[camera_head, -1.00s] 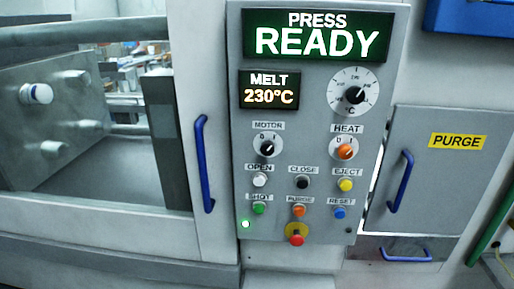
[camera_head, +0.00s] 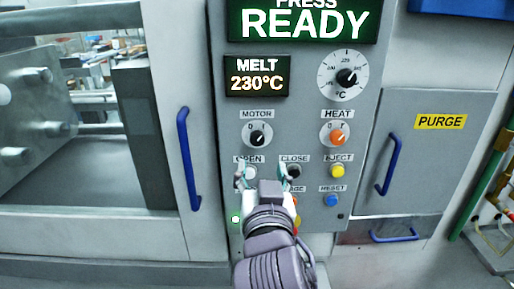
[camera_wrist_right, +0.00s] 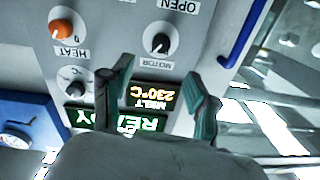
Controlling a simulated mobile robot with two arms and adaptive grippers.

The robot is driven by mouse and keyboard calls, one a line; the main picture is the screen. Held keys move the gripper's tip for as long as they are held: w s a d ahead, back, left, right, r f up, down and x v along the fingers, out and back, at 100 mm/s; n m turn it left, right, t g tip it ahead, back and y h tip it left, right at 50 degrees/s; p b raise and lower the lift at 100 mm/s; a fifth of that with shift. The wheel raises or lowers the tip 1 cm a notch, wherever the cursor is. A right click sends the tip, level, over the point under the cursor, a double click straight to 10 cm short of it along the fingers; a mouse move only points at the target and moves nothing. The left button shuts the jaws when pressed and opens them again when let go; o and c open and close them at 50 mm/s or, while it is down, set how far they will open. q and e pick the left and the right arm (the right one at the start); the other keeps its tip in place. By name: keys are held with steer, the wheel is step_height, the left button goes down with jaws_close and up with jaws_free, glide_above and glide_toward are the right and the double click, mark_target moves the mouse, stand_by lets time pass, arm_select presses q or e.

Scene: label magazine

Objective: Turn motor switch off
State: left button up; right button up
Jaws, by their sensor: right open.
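The motor switch (camera_head: 258,136) is a black round knob on a white dial under the MOTOR label. Its pale pointer mark appears to lean to the upper right, toward the "I" side. In the right wrist view, which is upside down, the motor switch (camera_wrist_right: 158,40) shows at the upper middle. My right gripper (camera_head: 262,172) is open and empty, just below the motor switch in the head view, in front of the OPEN and CLOSE buttons. In the wrist view its two fingers (camera_wrist_right: 160,78) stand apart and clear of the knob. My left gripper is not in view.
The orange HEAT knob (camera_head: 338,135) sits right of the motor switch, with the temperature dial (camera_head: 345,76) above it. A yellow EJECT button (camera_head: 337,171) and blue RESET button (camera_head: 331,200) are below. A blue door handle (camera_head: 188,158) stands out left of the panel.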

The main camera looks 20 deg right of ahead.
mark_target(258, 140)
steer(key=p+x, duration=0.3)
steer(key=x, duration=0.8)
steer(key=shift+p, duration=0.3)
steer(key=shift+w, duration=0.45)
steer(key=shift+c, duration=0.2)
jaws_close()
